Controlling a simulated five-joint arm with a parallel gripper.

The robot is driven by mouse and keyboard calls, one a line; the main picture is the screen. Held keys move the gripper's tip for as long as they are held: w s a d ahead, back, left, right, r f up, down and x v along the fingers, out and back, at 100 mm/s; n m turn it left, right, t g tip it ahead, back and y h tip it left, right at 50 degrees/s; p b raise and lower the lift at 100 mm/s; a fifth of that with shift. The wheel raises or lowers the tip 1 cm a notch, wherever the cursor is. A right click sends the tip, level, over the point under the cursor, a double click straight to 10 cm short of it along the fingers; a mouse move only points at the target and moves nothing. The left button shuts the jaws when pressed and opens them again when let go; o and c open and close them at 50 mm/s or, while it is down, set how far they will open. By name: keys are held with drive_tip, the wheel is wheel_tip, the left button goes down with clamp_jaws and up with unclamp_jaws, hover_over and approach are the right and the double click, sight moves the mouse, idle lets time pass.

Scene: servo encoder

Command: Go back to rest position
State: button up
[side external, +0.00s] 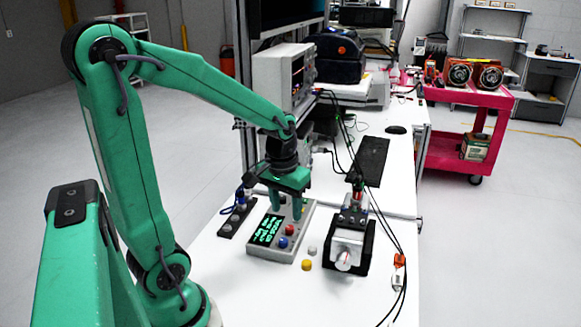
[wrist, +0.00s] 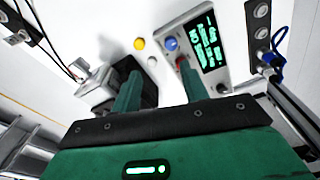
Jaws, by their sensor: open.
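My gripper (side external: 286,207) is open, with its two green fingers apart and pointing down over the back part of a grey control box (side external: 262,252). In the wrist view, my gripper (wrist: 158,88) shows nothing held between its fingers. The box has a lit green-text display (side external: 267,229), a blue button (side external: 288,229) and a red button (side external: 283,243). In the wrist view, one finger partly covers the box near the red button (wrist: 182,61). Whether a finger touches the box is not clear. The servo unit in its black mount (side external: 365,254) stands to the right, apart from my gripper in the side view.
A yellow cap (side external: 306,265) and a grey cap (side external: 312,249) lie on the white table between box and mount. A dark connector strip (side external: 237,218) lies left of the box. Black cables run along the right. An oscilloscope (side external: 284,75) stands behind. Front table is clear.

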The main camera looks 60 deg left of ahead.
drive_tip(key=s+d+r+m+t, duration=0.4)
drive_tip(key=s+d+r+m, duration=0.1)
drive_tip(key=d+r, duration=0.4)
drive_tip(key=shift+s+d+r+m+t, duration=0.2)
drive_tip(key=shift+s+m+t, duration=0.1)
drive_tip(key=shift+s, duration=0.45)
drive_tip(key=shift+c, duration=0.2)
idle(0.3)
